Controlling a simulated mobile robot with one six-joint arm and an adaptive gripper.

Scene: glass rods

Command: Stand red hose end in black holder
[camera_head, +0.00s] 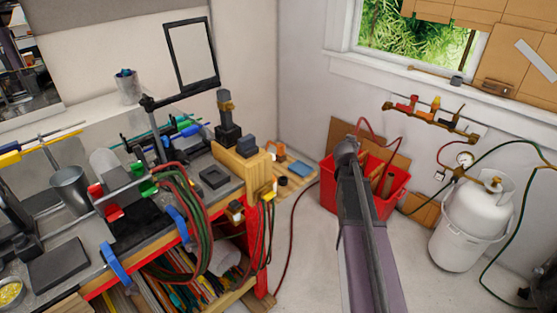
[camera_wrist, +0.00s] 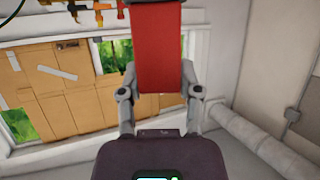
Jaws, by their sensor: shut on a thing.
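My gripper (camera_wrist: 159,78) is shut on a broad red piece (camera_wrist: 160,45), which I take to be the red hose end. The piece stands out between the two fingers, and its dark far end is cut off at the top of the wrist view. In the head view my arm reaches up in front of the red bucket, and the held piece is hidden there. A black square holder with a recess (camera_head: 214,178) sits on the bench, left of my arm. A black block (camera_head: 228,136) with a brass-topped tool stands behind it. I cannot tell for certain which is the named holder.
A red bucket (camera_head: 396,198) stands on the floor behind my arm. A white gas cylinder (camera_head: 487,222) in a tub is at right, with a hose manifold (camera_head: 430,115) on the wall above. Hanging hoses (camera_head: 183,205) and blue clamps (camera_head: 115,262) crowd the bench's front edge.

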